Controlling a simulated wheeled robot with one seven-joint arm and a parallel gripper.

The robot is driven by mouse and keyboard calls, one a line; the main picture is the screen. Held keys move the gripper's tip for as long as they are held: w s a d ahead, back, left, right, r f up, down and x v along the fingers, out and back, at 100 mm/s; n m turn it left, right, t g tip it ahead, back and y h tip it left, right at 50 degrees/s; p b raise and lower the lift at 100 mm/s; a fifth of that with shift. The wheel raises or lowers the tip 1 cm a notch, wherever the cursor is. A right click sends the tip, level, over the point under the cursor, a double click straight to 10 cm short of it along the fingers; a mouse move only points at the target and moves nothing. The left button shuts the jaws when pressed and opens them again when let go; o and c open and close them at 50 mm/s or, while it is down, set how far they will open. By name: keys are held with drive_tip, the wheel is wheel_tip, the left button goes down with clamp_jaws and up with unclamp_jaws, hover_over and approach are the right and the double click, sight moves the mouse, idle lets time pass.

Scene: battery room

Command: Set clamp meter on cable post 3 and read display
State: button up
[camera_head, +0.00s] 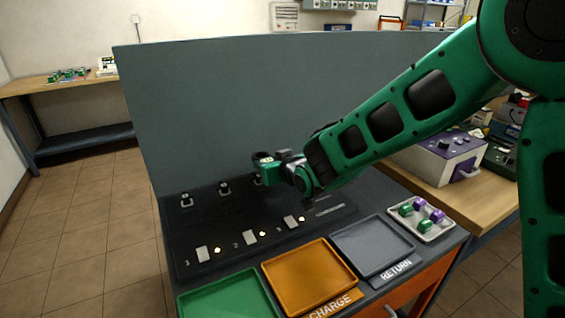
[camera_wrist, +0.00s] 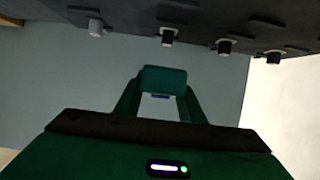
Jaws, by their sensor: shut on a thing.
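My gripper (camera_head: 283,168) reaches over the back of the dark bench at cable post 3 (camera_head: 258,180), the rightmost post visible in the head view. It is shut on a small dark and green thing (camera_head: 263,157), apparently the clamp meter. In the wrist view a dark green block (camera_wrist: 163,78) sits between the fingertips of my gripper (camera_wrist: 160,98). No readable display shows. Posts 1 (camera_head: 186,201) and 2 (camera_head: 224,189) stand to the left.
A grey upright panel (camera_head: 200,100) stands behind the posts. Small plates and lit lamps sit before them. In front are green (camera_head: 225,300), orange (camera_head: 310,275) and grey (camera_head: 372,246) trays. At right, a white tray (camera_head: 440,233) holds green and purple pieces.

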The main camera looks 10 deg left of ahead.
sight(267, 191)
drive_tip(key=shift+w+a+f, duration=0.15)
drive_tip(key=shift+a+f, duration=0.25)
drive_tip(key=shift+a, duration=0.05)
drive_tip(key=shift+f, duration=2.75)
drive_tip(key=shift+f, duration=0.55)
drive_tip(key=o, duration=0.9)
drive_tip(key=shift+o, duration=0.2)
drive_tip(key=shift+v, duration=5.5)
drive_tip(key=shift+w+d, duration=0.1)
